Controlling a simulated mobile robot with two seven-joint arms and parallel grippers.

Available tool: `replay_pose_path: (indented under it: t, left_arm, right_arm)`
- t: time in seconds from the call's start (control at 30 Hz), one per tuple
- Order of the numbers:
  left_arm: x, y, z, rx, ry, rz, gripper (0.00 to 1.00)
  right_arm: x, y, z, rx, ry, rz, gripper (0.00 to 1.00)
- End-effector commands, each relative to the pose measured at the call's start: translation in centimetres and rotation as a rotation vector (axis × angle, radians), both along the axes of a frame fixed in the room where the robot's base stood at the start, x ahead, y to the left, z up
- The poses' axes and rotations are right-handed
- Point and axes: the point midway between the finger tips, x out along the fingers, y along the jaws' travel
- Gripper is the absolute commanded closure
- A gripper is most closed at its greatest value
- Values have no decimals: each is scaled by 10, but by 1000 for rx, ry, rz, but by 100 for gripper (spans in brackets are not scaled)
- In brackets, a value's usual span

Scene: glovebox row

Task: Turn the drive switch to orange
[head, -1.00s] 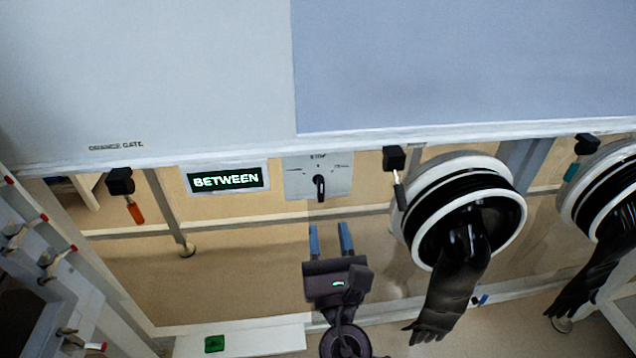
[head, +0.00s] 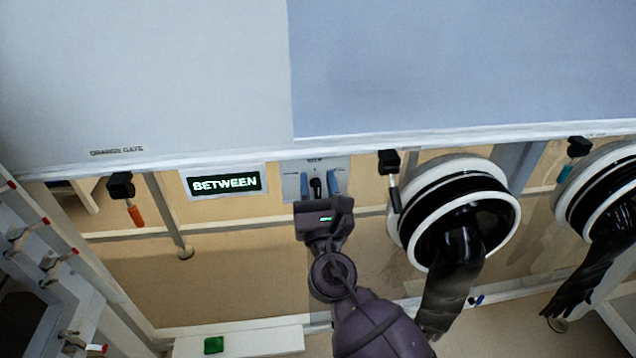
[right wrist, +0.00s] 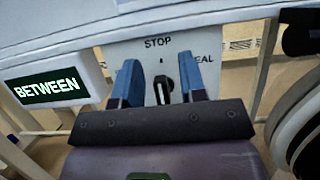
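The drive switch is a black knob (head: 316,187) on a pale plate (head: 340,164) under the worktop edge. In the right wrist view the knob (right wrist: 162,90) points about upright, toward the word STOP on its plate (right wrist: 180,48). My right gripper (head: 319,184) is open, its two blue fingers on either side of the knob; I cannot tell if they touch it. The fingers (right wrist: 160,85) also show in the right wrist view, with gaps beside the knob. The display (head: 224,182) left of the plate reads BETWEEN. Part of the plate's lettering is hidden. My left gripper is not in view.
An orange-handled lever (head: 132,208) hangs at the left, under the label ORANGE GATE. A dark lever (head: 392,184) and a glove port (head: 508,212) with a hanging black glove (head: 452,285) stand close on the right. A green block (head: 214,344) lies low at the left.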

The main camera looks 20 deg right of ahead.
Motion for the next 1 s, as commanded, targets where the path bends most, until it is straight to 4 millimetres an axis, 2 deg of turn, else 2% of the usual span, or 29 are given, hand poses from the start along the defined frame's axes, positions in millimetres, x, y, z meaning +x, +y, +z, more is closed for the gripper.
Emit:
replay_pose_path:
  t: [0.07,0.3,0.33,0.67,1.0]
  left_arm:
    - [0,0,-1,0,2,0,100]
    - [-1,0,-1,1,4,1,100]
    - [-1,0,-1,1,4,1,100]
    - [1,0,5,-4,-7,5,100]
    - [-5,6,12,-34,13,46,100]
  right_arm:
    - [0,0,0,0,0,0,62]
    - [0,0,0,0,0,0,98]
    - [0,0,0,0,0,0,100]
    - [0,1,3,-38,8,-1,100]
    - [2,5,8,-238,58,-3,100]
